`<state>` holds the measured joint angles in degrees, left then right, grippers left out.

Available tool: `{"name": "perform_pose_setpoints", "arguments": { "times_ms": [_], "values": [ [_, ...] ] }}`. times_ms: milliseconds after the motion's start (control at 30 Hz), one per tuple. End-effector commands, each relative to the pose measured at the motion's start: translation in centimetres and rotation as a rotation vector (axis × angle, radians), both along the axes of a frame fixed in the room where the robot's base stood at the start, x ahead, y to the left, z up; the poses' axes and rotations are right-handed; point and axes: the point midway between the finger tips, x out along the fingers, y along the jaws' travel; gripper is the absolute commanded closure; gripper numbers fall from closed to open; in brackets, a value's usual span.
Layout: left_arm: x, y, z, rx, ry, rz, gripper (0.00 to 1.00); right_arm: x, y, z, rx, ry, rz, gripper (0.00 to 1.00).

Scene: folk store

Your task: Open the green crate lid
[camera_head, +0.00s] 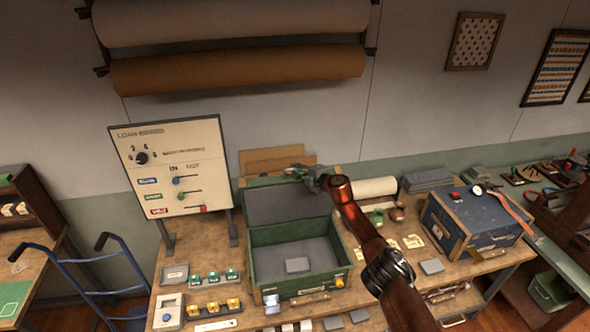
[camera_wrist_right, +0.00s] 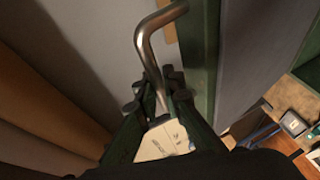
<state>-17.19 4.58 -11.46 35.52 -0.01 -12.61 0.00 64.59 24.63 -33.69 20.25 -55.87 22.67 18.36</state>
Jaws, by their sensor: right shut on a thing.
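The green crate (camera_head: 258,274) stands on the wooden workbench. Its lid (camera_head: 285,206) is raised and stands up at the crate's back edge, with its dark grey inner side facing me. A small grey block (camera_head: 298,265) lies inside on the grey floor. My right gripper (camera_head: 308,175) is at the lid's top right edge. In the right wrist view, my right gripper (camera_wrist_right: 158,92) is shut on a bent metal handle (camera_wrist_right: 152,32) beside the green lid edge (camera_wrist_right: 203,45). My left gripper is out of view.
A loan board (camera_head: 172,165) stands left of the crate. A blue case (camera_head: 470,225) sits to the right. Small trays and coloured pieces (camera_head: 212,308) lie in front and left. Paper rolls (camera_head: 235,65) hang on the wall behind.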

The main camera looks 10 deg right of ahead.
Motion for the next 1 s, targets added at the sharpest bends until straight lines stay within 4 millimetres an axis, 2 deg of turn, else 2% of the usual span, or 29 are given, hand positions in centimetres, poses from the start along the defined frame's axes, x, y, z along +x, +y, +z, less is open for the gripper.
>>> {"name": "perform_pose_setpoints", "arguments": {
  "times_ms": [33, 300, 833, 867, 1000],
  "values": [
    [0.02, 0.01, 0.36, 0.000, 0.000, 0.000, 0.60, 0.19, -0.02, 0.46, 0.002, 0.006, -0.003, 1.00],
    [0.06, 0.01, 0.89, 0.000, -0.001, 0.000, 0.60, 0.56, -0.11, 0.31, 0.003, 0.032, -0.004, 1.00],
    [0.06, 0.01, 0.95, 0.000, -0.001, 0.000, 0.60, 0.68, 0.17, 0.24, 0.001, 0.038, -0.001, 1.00],
    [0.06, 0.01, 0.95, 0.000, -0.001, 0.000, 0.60, 0.67, 0.16, 0.23, 0.001, 0.038, -0.001, 0.90],
    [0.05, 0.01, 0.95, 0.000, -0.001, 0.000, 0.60, 0.64, 0.07, 0.20, 0.000, 0.037, -0.001, 0.80]
  ]
}}
